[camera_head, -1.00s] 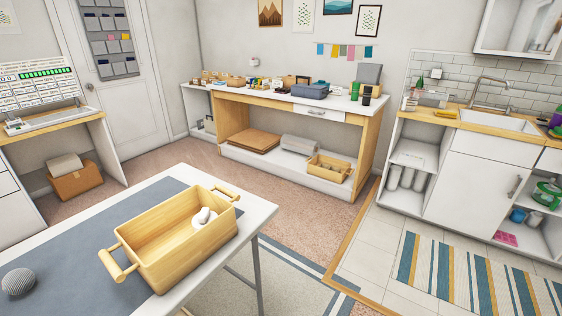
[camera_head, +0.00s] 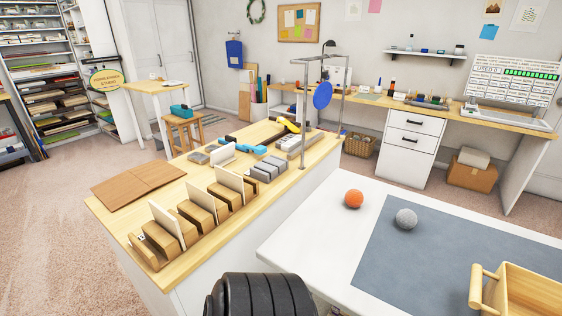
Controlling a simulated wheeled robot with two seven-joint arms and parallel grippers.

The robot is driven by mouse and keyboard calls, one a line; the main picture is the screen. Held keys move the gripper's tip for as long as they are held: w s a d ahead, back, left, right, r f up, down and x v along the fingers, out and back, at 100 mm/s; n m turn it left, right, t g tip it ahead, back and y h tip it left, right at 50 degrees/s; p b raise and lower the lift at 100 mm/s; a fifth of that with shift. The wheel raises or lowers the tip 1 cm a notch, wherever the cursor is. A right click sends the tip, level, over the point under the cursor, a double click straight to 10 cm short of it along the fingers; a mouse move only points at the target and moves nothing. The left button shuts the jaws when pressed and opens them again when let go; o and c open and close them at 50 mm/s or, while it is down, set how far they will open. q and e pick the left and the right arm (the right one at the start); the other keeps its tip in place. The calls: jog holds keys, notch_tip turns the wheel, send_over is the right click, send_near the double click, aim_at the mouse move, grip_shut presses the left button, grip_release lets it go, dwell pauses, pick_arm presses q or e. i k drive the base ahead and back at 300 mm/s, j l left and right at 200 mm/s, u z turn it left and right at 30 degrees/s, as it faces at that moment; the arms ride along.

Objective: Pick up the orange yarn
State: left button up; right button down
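The orange yarn (camera_head: 353,199) is a small round ball on the white table (camera_head: 303,247), near its far left part. A grey yarn ball (camera_head: 406,219) sits to its right, on the edge of the grey mat (camera_head: 440,262). The orange ball lies just off the mat, on the bare white top. Neither of my grippers shows in the view. A black ribbed part of mine stands at the bottom middle.
A wooden box with handles (camera_head: 520,288) stands on the mat at the lower right. A wooden workbench (camera_head: 112,217) with card holders, blocks and a metal frame with a blue disc (camera_head: 323,95) borders the white table on the left. The tabletop around the orange ball is clear.

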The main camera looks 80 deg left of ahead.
aim_at(354, 198)
jog(key=u, duration=1.85)
jog(key=k+j+z, duration=0.15)
jog(key=z, duration=0.15)
jog(key=k+j+z, duration=0.25)
